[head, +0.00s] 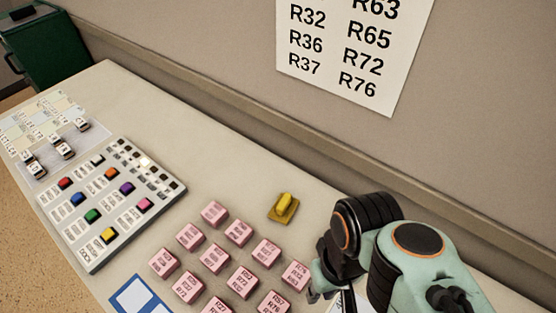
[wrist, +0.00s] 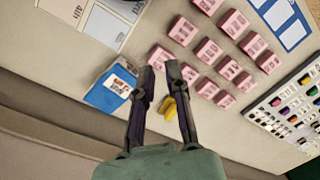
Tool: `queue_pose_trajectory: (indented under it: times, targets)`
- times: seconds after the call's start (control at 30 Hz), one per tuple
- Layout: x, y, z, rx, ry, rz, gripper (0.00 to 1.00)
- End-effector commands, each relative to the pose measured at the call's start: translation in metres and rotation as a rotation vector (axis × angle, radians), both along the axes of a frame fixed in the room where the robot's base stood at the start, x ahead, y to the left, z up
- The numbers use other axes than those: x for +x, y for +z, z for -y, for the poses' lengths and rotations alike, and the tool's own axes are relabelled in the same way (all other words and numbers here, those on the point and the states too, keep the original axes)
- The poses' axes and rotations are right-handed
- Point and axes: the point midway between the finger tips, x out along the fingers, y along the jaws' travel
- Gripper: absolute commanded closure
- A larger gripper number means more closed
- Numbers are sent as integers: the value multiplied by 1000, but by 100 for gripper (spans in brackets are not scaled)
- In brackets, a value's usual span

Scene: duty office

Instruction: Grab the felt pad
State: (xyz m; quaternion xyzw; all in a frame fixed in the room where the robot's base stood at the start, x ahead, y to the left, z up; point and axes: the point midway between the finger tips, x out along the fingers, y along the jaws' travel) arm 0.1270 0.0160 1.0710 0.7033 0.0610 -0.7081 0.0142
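The yellow pad-like piece (head: 284,207), which I take to be the felt pad, lies on the bench behind the pink blocks. It has a raised, rounded yellow grip on a flat, darker square base. In the head view my arm is at the lower right, to the right of the yellow piece, and the fingers are mostly hidden.
Several pink labelled blocks (head: 215,213) stand in rows close in front of the yellow piece. A button panel (head: 112,205) lies left. A blue box (wrist: 108,90) stands near my left finger. A wall (head: 230,60) runs behind the bench. Bench between panel and wall is clear.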

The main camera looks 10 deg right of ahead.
Motion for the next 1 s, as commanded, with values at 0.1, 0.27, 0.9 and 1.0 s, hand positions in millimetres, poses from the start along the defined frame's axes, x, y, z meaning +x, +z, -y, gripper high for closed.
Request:
queue_pose_trajectory:
  times: [0.1,0.27,0.9,1.0]
  targets:
    - [0,0,0,0,0,0,46]
    - [0,0,0,0,0,0,46]
    - [195,46,6,75,-608,296,46]
    - [244,23,6,73,-686,281,46]
